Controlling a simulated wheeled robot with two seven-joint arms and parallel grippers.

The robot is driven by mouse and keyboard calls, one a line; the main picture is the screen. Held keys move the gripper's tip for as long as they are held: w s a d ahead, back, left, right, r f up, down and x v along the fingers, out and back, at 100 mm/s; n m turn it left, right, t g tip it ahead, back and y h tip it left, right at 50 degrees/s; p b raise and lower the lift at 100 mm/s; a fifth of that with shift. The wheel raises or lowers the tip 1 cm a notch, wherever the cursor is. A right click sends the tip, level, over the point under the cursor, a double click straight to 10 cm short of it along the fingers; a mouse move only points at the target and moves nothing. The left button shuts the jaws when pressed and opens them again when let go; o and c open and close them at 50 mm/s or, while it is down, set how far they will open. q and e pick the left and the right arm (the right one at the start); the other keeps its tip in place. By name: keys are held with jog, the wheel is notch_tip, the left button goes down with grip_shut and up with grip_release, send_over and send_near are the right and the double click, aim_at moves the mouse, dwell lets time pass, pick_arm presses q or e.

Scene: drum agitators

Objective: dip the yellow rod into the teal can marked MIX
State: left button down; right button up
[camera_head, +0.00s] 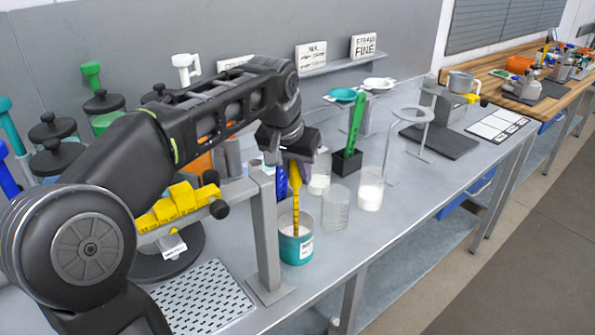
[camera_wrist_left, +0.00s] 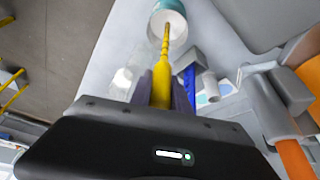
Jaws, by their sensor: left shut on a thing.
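The yellow rod (camera_head: 296,208) hangs nearly upright from my left gripper (camera_head: 294,166), which is shut on its upper part. The rod's lower end reaches down into the mouth of the teal can (camera_head: 296,250), which has a white label and pale contents. In the left wrist view the rod (camera_wrist_left: 164,68) runs from between the fingers (camera_wrist_left: 163,88) to the can (camera_wrist_left: 169,6), its thin tip over the pale inside. I cannot tell how deep the tip is. My right gripper is not in view.
A grey post (camera_head: 265,235) with a yellow notched rack (camera_head: 172,204) stands left of the can. Glass beakers (camera_head: 336,210) stand just right of it, with a black holder (camera_head: 346,162) carrying a green rod behind. A perforated plate (camera_head: 203,298) lies front left. The bench edge is close in front.

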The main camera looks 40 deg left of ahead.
pick_arm(q)
jog(key=shift+f, duration=0.2)
notch_tip(320, 180, up, 12)
jog(key=p, duration=0.9)
jog(key=shift+f+p, duration=0.1)
jog(key=shift+p, duration=0.3)
notch_tip(320, 180, up, 2)
jog(key=shift+r, duration=0.5)
